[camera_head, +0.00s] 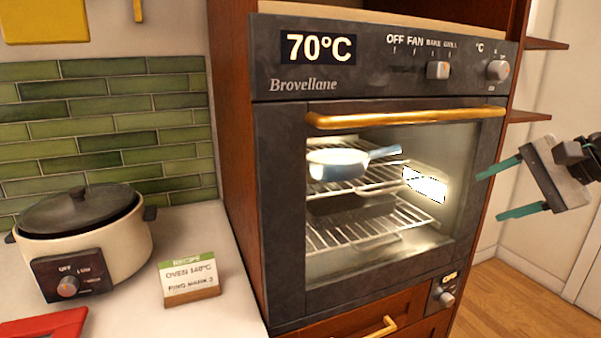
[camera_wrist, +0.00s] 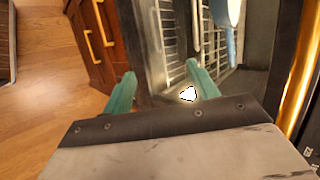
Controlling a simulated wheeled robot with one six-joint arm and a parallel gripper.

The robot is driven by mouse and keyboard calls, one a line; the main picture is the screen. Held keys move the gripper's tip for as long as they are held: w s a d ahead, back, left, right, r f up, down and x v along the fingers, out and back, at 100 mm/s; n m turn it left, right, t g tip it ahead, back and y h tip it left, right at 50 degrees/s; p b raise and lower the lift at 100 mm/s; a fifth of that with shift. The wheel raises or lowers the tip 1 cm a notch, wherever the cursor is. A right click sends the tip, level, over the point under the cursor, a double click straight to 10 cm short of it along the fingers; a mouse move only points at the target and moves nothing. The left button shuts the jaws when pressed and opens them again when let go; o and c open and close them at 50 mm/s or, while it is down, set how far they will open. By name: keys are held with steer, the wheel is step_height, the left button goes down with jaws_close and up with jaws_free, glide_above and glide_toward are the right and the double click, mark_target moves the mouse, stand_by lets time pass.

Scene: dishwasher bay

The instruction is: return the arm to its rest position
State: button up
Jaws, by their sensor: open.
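My gripper (camera_head: 512,189) is at the right of the head view, in front of the oven's right side. Its two teal fingers are spread apart with nothing between them. In the wrist view the open fingers (camera_wrist: 162,90) point toward the oven front and the drawers below it. The oven (camera_head: 388,60) is dark, with a display reading 70°C, and its glass door looks shut. Inside, a blue and white pan (camera_head: 338,163) sits on the upper rack. The gap between my gripper and the oven door is hard to judge.
A brass handle (camera_head: 405,117) runs across the oven door. A slow cooker (camera_head: 85,235) and a recipe card (camera_head: 190,277) stand on the counter at left. Wooden shelves (camera_head: 545,43) are above my gripper. Wooden floor (camera_head: 505,300) is open at lower right.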

steer(key=s+a+f+n+g+h, duration=0.3)
steer(key=s+a+f+n, duration=0.2)
steer(key=s, duration=0.4)
steer(key=s+a+f+n+g+h, duration=0.3)
steer(key=s+f+n, duration=0.3)
steer(key=s, duration=0.4)
steer(key=shift+a+n+h, duration=0.3)
steer(key=shift+a+n, duration=0.1)
steer(key=shift+a, duration=0.45)
